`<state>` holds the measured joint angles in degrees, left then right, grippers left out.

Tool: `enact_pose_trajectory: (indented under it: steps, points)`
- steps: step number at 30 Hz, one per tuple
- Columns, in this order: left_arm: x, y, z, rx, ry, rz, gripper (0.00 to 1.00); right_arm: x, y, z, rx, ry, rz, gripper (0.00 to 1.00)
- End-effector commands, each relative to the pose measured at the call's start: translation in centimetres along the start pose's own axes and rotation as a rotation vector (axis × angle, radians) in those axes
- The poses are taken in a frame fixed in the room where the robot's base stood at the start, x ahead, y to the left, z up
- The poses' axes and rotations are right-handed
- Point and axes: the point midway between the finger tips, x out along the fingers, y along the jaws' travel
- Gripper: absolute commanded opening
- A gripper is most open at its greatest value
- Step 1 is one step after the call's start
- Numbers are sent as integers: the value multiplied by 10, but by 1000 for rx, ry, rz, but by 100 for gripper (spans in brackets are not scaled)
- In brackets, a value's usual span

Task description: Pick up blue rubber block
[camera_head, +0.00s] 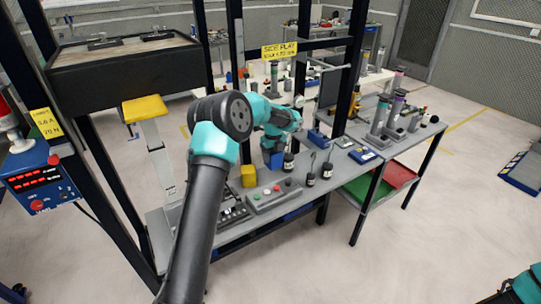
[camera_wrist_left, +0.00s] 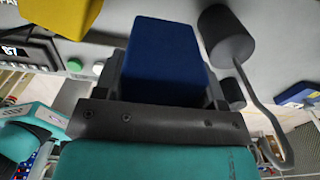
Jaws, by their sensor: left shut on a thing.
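The blue rubber block (camera_head: 275,160) is at the back of the grey bench in the head view, just under my left gripper (camera_head: 272,148). In the left wrist view the blue block (camera_wrist_left: 166,50) sits between the two dark fingers of my left gripper (camera_wrist_left: 165,88), which is shut on it. I cannot tell whether the block touches the bench or hangs just above it. My right gripper is not in view.
A yellow block (camera_head: 248,176) stands close to the left of the blue one. A dark frame post (camera_head: 348,70) rises behind the bench.

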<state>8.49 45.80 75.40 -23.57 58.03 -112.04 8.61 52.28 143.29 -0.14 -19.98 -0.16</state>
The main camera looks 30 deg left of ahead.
Motion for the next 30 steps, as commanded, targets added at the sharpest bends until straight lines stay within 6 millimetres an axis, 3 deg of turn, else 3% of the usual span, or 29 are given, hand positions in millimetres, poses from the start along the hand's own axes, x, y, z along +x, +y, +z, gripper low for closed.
enact_pose_trajectory:
  steps: [5,12,18,24,30]
  points:
    - [-1,1,-30,3,0,-1,33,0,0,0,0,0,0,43]
    - [-1,3,-92,4,0,0,33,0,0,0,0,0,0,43]
    - [-1,5,-132,2,0,-1,33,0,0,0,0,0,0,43]
    - [0,5,-152,1,-1,-1,33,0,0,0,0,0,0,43]
    - [0,6,-155,-1,-1,-1,33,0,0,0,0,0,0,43]
